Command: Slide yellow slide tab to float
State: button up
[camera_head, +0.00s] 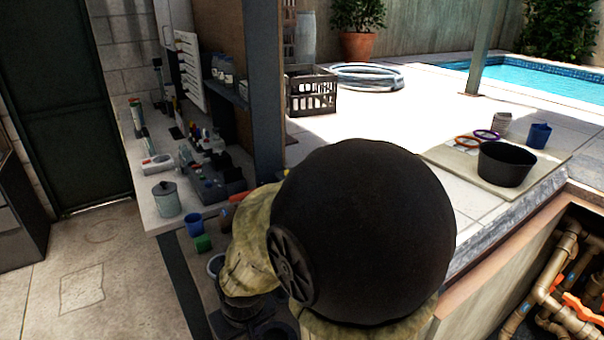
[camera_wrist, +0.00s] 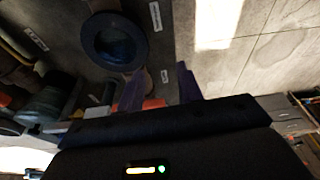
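I cannot make out the yellow slide tab or a float marking in either view. In the head view a grey device with small coloured parts (camera_head: 215,180) lies on the workbench, partly hidden by my arm, and its details are too small to tell. My gripper (camera_wrist: 160,85) shows in the wrist view with two purple fingers apart and nothing clearly held between them. A small orange-red thing (camera_wrist: 153,103) shows between the fingers, close to the black gripper body.
A lidded grey pot (camera_head: 166,199) stands on the bench's near end. A blue cup (camera_head: 193,223) and green block (camera_head: 203,243) sit lower beside it. A round blue vessel (camera_wrist: 115,40) shows in the wrist view. A black bucket (camera_head: 507,164) stands right. Floor at left is clear.

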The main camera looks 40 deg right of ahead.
jog(key=shift+w, duration=0.1)
jog(key=w+d+r+n+t+h+p, duration=0.1)
jog(key=w+d+t+p, duration=0.1)
jog(key=w, duration=0.6)
jog(key=w+d+r+t+h+p, duration=0.1)
jog(key=w+r+t+p, duration=0.15)
jog(key=w, duration=0.45)
jog(key=w+d+r+n+t+h+p, duration=0.1)
jog(key=w+d+p, duration=0.15)
jog(key=w, duration=0.55)
jog(key=w+d+r+n+g+h+p, duration=0.1)
jog(key=w+d+r+h+p, duration=0.1)
jog(key=d+h, duration=0.3)
jog(key=w+d+r+g+h+p, duration=0.1)
jog(key=w+d+r+h+p, duration=0.1)
jog(key=d+h+p, duration=0.3)
jog(key=h, duration=0.4)
jog(key=shift+d+r+n, duration=0.3)
jog(key=shift+r+n, duration=0.05)
jog(key=shift+n, duration=0.05)
jog(key=shift+d, duration=0.1)
